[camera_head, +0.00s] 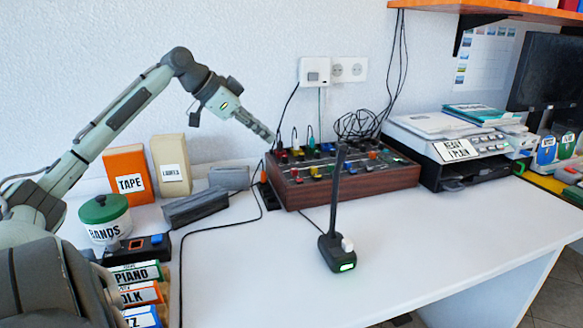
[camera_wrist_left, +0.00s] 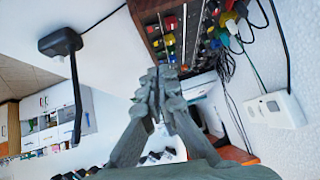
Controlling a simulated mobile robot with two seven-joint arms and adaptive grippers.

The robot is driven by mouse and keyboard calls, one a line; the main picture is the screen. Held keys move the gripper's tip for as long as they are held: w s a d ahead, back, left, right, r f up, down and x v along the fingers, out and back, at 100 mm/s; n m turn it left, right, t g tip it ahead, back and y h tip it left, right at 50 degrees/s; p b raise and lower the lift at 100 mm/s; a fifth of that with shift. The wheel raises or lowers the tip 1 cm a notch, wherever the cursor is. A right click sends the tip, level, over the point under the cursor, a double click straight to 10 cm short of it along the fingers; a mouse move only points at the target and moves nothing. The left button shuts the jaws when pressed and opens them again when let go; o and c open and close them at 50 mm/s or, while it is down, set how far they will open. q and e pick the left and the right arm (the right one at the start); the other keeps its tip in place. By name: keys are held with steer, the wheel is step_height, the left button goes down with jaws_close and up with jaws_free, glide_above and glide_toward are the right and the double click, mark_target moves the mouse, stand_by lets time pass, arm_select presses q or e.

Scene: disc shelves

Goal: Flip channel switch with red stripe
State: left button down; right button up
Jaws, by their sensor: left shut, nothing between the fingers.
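The channel mixer (camera_head: 350,188) is a wooden-sided console with coloured caps and plugged cables, standing on the desk against the wall. It also shows at the top of the left wrist view (camera_wrist_left: 147,30). Red, yellow, blue and green parts show on its panel, but I cannot tell which switch has the red stripe. My left gripper (camera_head: 267,135) is shut and empty, raised above and to the left of the mixer's back left corner. In the left wrist view its closed fingers (camera_wrist_left: 162,72) point towards the mixer and hide part of it. My right gripper is not in view.
A desk microphone (camera_head: 337,250) with a green light stands in front of the mixer. A printer (camera_head: 447,150) stands to the right. A tape box (camera_head: 128,173), a round tin (camera_head: 105,215) and grey blocks (camera_head: 195,207) are left.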

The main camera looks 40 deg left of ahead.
arm_select(q)
steer(key=shift+a, duration=0.1)
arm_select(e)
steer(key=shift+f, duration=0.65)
arm_select(q)
glide_above(299, 180)
steer(key=s+a, duration=0.2)
steer(key=s, duration=0.1)
step_height(299, 180, down, 6)
steer(key=shift+w+d+r, duration=0.1)
steer(key=shift+r, duration=0.1)
steer(key=shift+x, duration=1.15)
step_height(299, 180, down, 2)
steer(key=shift+f, duration=0.25)
steer(key=shift+w+a+f, duration=0.1)
steer(key=shift+a+f, duration=0.1)
steer(key=shift+f, duration=0.4)
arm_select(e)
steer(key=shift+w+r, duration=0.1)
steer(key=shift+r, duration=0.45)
arm_select(q)
steer(key=shift+b, duration=0.3)
